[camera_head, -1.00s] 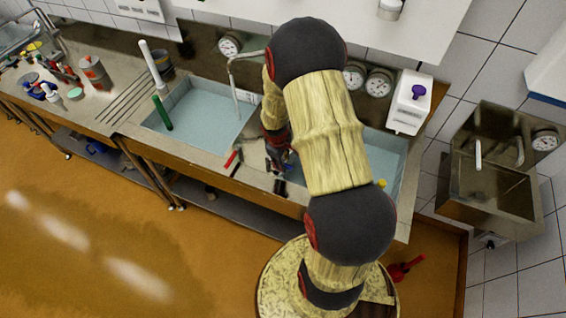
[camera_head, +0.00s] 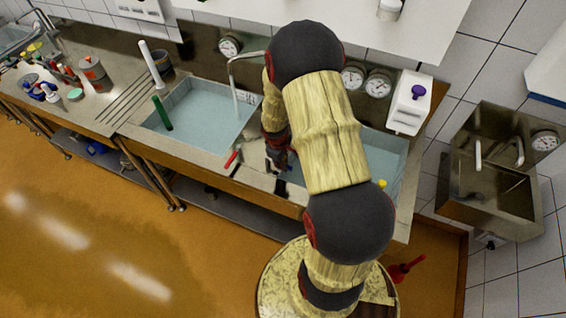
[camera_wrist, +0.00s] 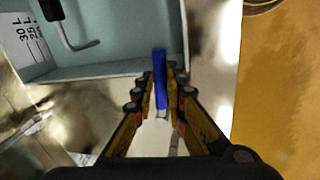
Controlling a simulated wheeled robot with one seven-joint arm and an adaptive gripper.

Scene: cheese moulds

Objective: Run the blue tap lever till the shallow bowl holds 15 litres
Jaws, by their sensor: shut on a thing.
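The blue tap lever (camera_wrist: 160,78) stands between my gripper's fingers in the wrist view. My gripper (camera_wrist: 160,92) is shut on it. Beyond the lever is a pale basin (camera_wrist: 120,68) with a black litre scale (camera_wrist: 30,36) on its inner wall, where 30 and 25 can be read. A bent metal spout (camera_wrist: 72,38) shows over this basin. I cannot tell its water level. In the head view my gripper (camera_head: 277,160) is low at the bench between two basins, and my arm hides the lever and part of the right basin (camera_head: 405,165).
The left basin (camera_head: 195,143) holds bluish water, with a tall tap (camera_head: 233,70) over it and a green tube (camera_head: 162,113) at its left. A red lever (camera_head: 232,159) is on the front edge. A white dispenser (camera_head: 409,103) and several dials are behind. Floor (camera_head: 100,230) is open in front.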

